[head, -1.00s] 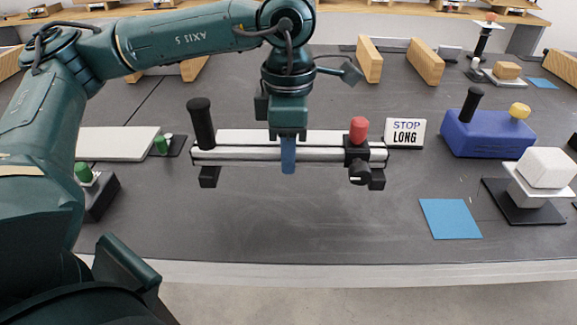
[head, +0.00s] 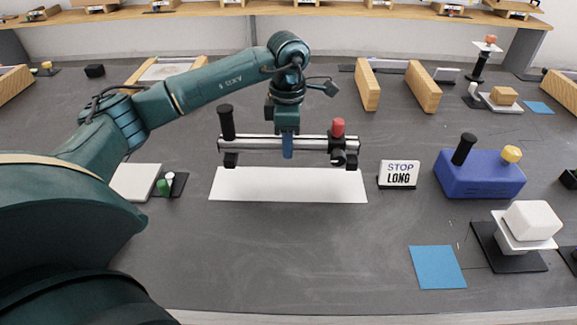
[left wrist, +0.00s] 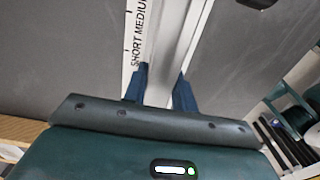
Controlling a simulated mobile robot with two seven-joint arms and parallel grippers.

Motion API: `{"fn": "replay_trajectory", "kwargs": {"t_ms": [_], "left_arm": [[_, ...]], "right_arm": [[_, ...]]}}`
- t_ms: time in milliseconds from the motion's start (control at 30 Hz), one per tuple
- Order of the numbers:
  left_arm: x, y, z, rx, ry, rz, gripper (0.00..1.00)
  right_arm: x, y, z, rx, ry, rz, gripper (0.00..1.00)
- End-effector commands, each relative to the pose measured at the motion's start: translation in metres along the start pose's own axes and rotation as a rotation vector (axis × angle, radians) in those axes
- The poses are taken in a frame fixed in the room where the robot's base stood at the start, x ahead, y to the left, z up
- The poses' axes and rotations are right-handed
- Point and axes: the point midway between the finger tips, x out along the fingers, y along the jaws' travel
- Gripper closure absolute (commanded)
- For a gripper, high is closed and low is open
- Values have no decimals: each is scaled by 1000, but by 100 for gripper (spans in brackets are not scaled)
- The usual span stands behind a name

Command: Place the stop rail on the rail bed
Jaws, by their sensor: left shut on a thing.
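The stop rail (head: 262,143) is a silver bar with a black handle at its left end, a red-topped clamp at its right end and black feet below. My left gripper (head: 288,147) is shut on its middle from above and holds it level, near the back edge of a white board (head: 288,186). In the left wrist view the blue fingers (left wrist: 158,88) straddle the rail (left wrist: 165,45), whose white scale reads SHORT and MEDIUM. No part is clearly recognisable as the rail bed. My right gripper is out of view.
A STOP LONG sign (head: 399,174) stands right of the board, beside a blue block (head: 480,174) with knobs. Two wooden blocks (head: 368,85) (head: 423,87) stand behind. A blue square (head: 437,267) lies front right. The front middle of the table is clear.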

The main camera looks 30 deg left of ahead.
Motion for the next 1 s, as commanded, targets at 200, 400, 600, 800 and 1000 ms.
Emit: {"fn": "replay_trajectory", "kwargs": {"t_ms": [200, 400, 600, 800, 1000], "left_arm": [[30, 0, 0, -2, -1, 1, 100], [47, 0, 0, -1, -1, -1, 100], [69, 0, 1, -1, -3, 1, 100], [69, 0, 1, -1, -3, 2, 100], [73, 0, 0, -1, -1, 0, 68]], "right_arm": [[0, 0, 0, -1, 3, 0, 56], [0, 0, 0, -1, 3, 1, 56], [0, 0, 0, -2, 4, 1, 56], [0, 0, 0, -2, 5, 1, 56], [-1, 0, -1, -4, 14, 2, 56]]}}
